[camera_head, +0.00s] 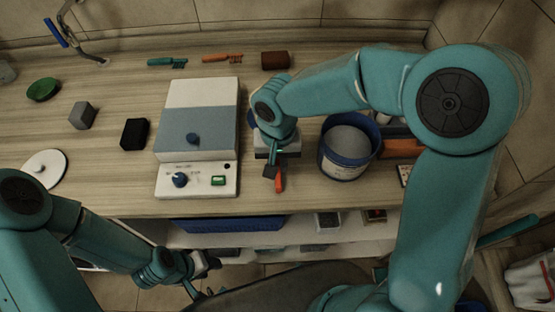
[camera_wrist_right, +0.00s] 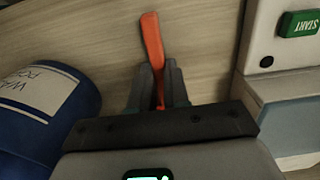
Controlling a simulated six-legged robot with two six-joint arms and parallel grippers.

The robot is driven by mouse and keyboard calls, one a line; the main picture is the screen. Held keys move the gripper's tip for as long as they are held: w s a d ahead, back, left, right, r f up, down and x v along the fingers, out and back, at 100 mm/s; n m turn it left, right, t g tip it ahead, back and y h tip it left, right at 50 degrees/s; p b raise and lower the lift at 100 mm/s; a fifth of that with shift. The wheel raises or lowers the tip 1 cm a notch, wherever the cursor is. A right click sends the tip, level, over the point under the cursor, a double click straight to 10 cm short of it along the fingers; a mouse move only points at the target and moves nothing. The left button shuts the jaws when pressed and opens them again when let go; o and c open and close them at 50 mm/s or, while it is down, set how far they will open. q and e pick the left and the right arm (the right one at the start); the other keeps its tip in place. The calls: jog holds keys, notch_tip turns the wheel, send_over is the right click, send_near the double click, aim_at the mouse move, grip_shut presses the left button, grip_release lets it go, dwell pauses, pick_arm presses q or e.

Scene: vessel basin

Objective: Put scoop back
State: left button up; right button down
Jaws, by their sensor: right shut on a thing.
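The scoop (camera_wrist_right: 152,42) shows as a slim orange-red piece between the fingers of my right gripper (camera_wrist_right: 158,88) in the right wrist view. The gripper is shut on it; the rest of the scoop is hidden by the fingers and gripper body. In the head view the orange tip (camera_head: 279,181) shows below my right gripper (camera_head: 271,170), over the worktop between the white machine (camera_head: 171,178) and the blue tub (camera_head: 348,171). The tub holds grey material. My left gripper (camera_head: 212,264) is low at the front, below the worktop edge; its fingers are too small to read.
A black block (camera_head: 134,133), grey block (camera_head: 82,116) and green dish (camera_head: 43,89) stand left. An orange object (camera_head: 402,148) is partly hidden right.

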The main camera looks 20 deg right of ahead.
jog(key=c, duration=1.1)
grip_release()
notch_tip(320, 180, up, 12)
jog(key=shift+r, duration=0.1)
